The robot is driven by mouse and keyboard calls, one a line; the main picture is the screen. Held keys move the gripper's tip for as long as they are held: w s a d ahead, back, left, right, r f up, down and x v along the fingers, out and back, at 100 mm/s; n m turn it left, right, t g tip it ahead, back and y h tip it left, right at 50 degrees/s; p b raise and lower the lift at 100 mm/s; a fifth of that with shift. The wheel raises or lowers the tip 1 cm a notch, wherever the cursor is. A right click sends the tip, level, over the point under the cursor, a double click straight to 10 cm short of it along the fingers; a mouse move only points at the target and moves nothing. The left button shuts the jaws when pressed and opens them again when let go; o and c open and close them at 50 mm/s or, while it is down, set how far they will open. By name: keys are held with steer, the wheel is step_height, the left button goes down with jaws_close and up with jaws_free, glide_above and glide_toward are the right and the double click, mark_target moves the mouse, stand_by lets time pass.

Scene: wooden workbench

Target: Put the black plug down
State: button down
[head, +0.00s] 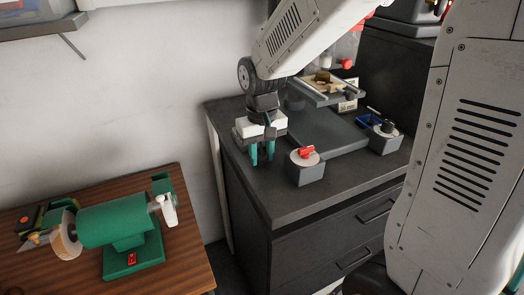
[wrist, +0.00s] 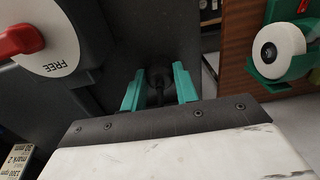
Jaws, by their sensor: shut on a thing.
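My gripper (head: 262,155) has teal fingers pointing down over the left part of the dark cabinet top (head: 285,208). In the wrist view its fingers (wrist: 160,90) are shut on the black plug (wrist: 158,76), a small dark round piece with a thin stem. In the head view I cannot make the plug out between the fingers. The plug is close to the dark top; I cannot tell whether it touches.
A grey box with a red knob (head: 305,153) stands just right of my gripper; its dial reads FREE in the wrist view (wrist: 60,68). A green machine (head: 115,222) stands on the wooden table.

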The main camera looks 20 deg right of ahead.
mark_target(262, 155)
steer(key=shift+f, duration=0.15)
steer(key=c, duration=1.1)
jaws_free()
step_height(262, 155, up, 13)
steer(key=shift+t, duration=0.6)
steer(key=s+d, duration=0.1)
steer(key=s, duration=0.6)
steer(key=s+d+f, duration=0.1)
steer(key=s, duration=0.6)
steer(key=s+d, duration=0.1)
steer(key=s, duration=0.7)
steer(key=shift+d+f, duration=0.1)
steer(key=shift+f, duration=0.15)
